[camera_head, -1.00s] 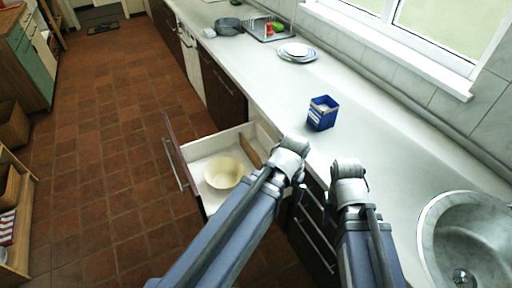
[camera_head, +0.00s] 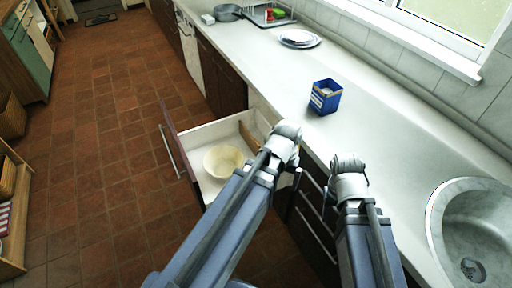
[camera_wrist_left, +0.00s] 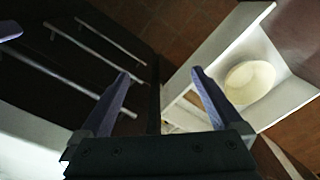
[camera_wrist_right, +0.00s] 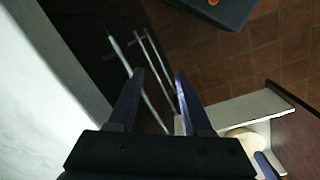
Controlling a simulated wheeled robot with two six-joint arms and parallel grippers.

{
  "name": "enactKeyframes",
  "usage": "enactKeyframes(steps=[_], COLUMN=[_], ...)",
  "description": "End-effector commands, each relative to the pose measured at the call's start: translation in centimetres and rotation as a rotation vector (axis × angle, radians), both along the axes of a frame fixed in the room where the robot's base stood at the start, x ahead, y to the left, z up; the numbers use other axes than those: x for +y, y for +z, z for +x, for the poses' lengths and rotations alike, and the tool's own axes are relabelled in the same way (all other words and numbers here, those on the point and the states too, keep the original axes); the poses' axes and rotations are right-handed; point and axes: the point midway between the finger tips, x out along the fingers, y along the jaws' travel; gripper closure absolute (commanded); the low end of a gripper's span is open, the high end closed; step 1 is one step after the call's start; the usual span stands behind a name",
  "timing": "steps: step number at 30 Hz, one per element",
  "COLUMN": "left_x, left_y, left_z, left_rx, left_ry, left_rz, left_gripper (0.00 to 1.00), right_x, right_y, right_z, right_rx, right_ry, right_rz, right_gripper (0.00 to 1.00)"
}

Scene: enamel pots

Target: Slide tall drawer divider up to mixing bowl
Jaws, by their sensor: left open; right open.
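The cream mixing bowl (camera_head: 224,160) sits in the open white drawer (camera_head: 200,137); it also shows in the left wrist view (camera_wrist_left: 249,82). A brown upright strip (camera_head: 249,136), apparently the drawer divider, stands right of the bowl near the counter, with a gap between them. My left arm partly covers it. My right gripper (camera_wrist_right: 160,74) is open and empty, over the closed drawer fronts right of the open drawer.
A blue tin (camera_head: 325,97) stands on the white counter (camera_head: 375,140). A round sink (camera_head: 440,205) is at the right; plates (camera_head: 299,39) and a grey pan (camera_head: 228,12) are farther back. Closed drawers with bar handles (camera_head: 313,215) lie below the counter. Floor left of the drawer is clear.

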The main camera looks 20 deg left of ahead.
Motion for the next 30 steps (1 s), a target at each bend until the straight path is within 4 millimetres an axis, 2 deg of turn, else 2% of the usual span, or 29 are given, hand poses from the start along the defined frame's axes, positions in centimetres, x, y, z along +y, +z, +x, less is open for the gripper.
enactKeyframes(steps=[1,8,13,20,30], left_x=[0.5,3.4,6.8,12.1,20.7], left_y=[-2.7,-8.6,-12.7,-14.7,-14.8], left_z=[1.0,5.5,10.8,18.2,27.8], left_rx=[-0.005,-0.03,-0.042,-0.022,0.093], left_ry=[0.047,0.347,0.708,1.28,2.077], left_rz=[-0.009,-0.07,-0.145,-0.27,-0.451], left_gripper=[0.0,0.0,0.0,0.0,0.0], right_x=[0.0,0.0,0.0,0.0,0.0], right_y=[-2.7,-8.6,-12.9,-15.2,-16.1], right_z=[0.0,0.0,0.0,0.0,0.0], right_rx=[0.0,0.0,0.0,0.0,0.0], right_ry=[0.0,0.0,0.0,0.0,0.0], right_rz=[0.0,0.0,0.0,0.0,0.0], right_gripper=[0.5,0.5,0.5,0.5,0.5])
